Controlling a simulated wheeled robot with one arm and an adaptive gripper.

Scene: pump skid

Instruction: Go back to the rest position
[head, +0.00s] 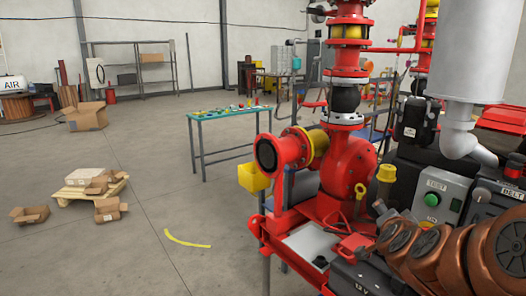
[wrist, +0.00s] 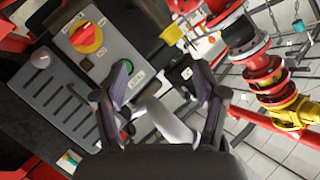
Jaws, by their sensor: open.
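My gripper (wrist: 161,90) shows in the wrist view with its two dark fingers spread apart. Nothing is between the fingertips. It is in front of a grey control panel (wrist: 62,85) that appears tilted in this view. The panel carries a red rotary switch on a yellow plate (wrist: 87,36) and a green button (wrist: 127,130), partly hidden by the left finger. I cannot tell how far the fingers are from the panel. My gripper is not clearly seen in the head view.
In the head view, a red pump with pipework (head: 346,165) stands right of centre, beside a grey box with a green button (head: 431,199). A green-topped table (head: 230,114) stands behind. Cardboard boxes and a pallet (head: 75,193) lie left. Open floor spreads at the left and centre.

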